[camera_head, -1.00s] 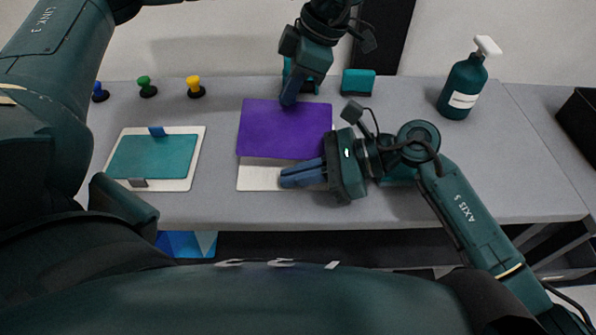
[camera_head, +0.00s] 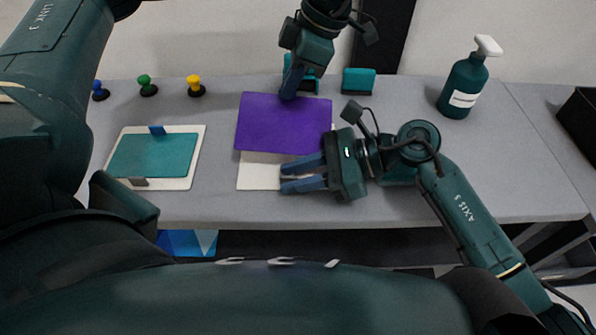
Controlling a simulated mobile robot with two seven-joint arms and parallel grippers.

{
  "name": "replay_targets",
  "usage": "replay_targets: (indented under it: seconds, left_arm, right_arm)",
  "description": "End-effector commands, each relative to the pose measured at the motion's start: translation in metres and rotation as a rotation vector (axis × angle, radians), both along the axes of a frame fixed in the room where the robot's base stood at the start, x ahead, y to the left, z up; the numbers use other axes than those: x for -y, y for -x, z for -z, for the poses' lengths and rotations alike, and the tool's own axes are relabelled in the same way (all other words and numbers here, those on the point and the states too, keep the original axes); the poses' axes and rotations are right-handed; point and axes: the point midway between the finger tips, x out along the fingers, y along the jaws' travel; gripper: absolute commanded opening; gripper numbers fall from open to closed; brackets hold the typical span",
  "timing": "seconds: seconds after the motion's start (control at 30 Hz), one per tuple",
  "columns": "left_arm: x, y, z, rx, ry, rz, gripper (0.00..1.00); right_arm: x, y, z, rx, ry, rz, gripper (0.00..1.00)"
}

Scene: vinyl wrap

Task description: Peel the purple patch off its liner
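The purple patch (camera_head: 283,125) is a flat sheet above its white liner (camera_head: 258,178); the liner shows along the patch's near side and a little at its right edge. My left gripper (camera_head: 290,94) comes down from the top and appears shut on the patch's far edge; its fingertips are seen from behind. My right gripper (camera_head: 288,175) lies low over the liner's near right part, its two blue fingers spread apart with nothing visible between them. How much of the patch still touches the liner is hard to tell.
A teal patch (camera_head: 153,156) on a white board (camera_head: 113,185) with small clips lies at left. Blue, green and yellow (camera_head: 194,86) knobs stand along the back. The grey table's right side is clear.

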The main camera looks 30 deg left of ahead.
Motion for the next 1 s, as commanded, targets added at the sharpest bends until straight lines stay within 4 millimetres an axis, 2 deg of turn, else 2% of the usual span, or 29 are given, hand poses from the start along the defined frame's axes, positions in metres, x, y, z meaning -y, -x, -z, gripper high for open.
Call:
replay_targets:
  seconds: [0.17,0.5,0.7,1.0]
  left_arm:
    - [0.004,0.001,0.002,-0.001,0.011,0.007,0.00]
    - [0.002,0.002,0.016,-0.007,0.005,0.008,0.00]
    - [0.002,0.002,0.020,-0.007,0.003,0.006,0.00]
    - [0.001,0.001,0.021,-0.004,0.002,0.003,0.00]
  right_arm:
    - [0.006,-0.004,-0.004,0.004,-0.005,0.000,0.30]
    - [0.061,-0.040,-0.028,0.004,0.000,0.007,0.30]
    - [0.086,-0.054,-0.041,0.003,0.000,0.006,0.30]
    - [0.095,-0.059,-0.047,0.000,0.000,0.001,0.30]
